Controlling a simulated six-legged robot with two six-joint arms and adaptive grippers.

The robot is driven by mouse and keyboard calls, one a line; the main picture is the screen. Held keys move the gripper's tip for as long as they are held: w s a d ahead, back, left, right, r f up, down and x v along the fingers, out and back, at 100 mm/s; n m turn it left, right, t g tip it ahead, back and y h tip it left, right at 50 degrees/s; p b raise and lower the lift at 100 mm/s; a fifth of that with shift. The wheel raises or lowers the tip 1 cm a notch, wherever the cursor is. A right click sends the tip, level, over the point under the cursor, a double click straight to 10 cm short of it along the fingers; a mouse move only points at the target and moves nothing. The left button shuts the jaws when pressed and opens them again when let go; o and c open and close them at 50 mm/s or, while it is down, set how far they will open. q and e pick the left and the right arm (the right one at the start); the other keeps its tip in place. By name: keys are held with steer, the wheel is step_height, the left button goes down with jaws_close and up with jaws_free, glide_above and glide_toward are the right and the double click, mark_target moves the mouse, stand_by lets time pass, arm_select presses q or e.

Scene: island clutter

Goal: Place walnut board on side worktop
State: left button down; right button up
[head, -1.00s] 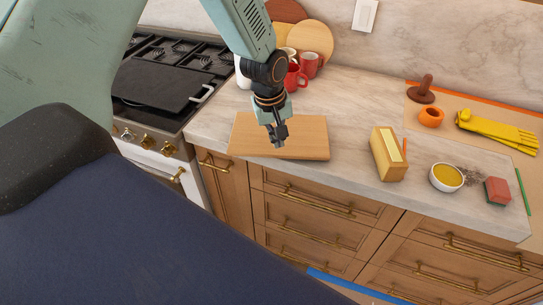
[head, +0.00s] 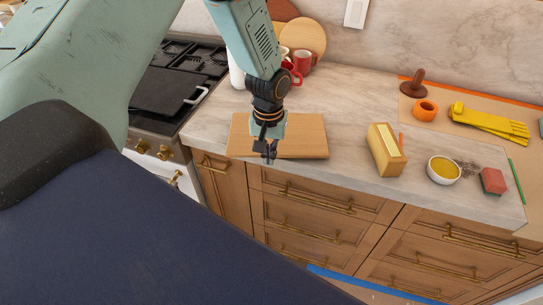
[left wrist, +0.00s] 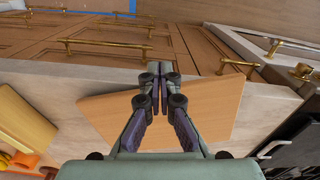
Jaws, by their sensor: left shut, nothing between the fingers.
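A light brown wooden board (head: 303,137) lies flat on the marble worktop (head: 350,105) in the head view, close to its front edge. It also shows in the left wrist view (left wrist: 215,115), below my gripper. My left gripper (head: 268,158) is over the board's front edge, with its fingertips reaching towards the drawer fronts. In the left wrist view my left gripper (left wrist: 160,58) has its fingers together with nothing between them. I cannot tell whether it touches the board. My right gripper is not in view.
A stove (head: 180,85) with a black griddle stands left of the worktop. Red mugs (head: 303,62) and round boards (head: 303,38) are behind. To the right are a yellow box (head: 385,150), a white bowl (head: 444,170), a red block (head: 492,181) and yellow gloves (head: 490,122).

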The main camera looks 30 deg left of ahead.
arm_select(q)
steer(key=w+a+f, duration=0.1)
steer(key=w+f, duration=0.2)
steer(key=f, duration=0.2)
steer(key=shift+w+a+f+p, duration=0.3)
steer(key=shift+a+p, duration=0.1)
steer(key=shift+p, duration=0.05)
steer(key=shift+d, duration=0.2)
steer(key=shift+a, duration=0.1)
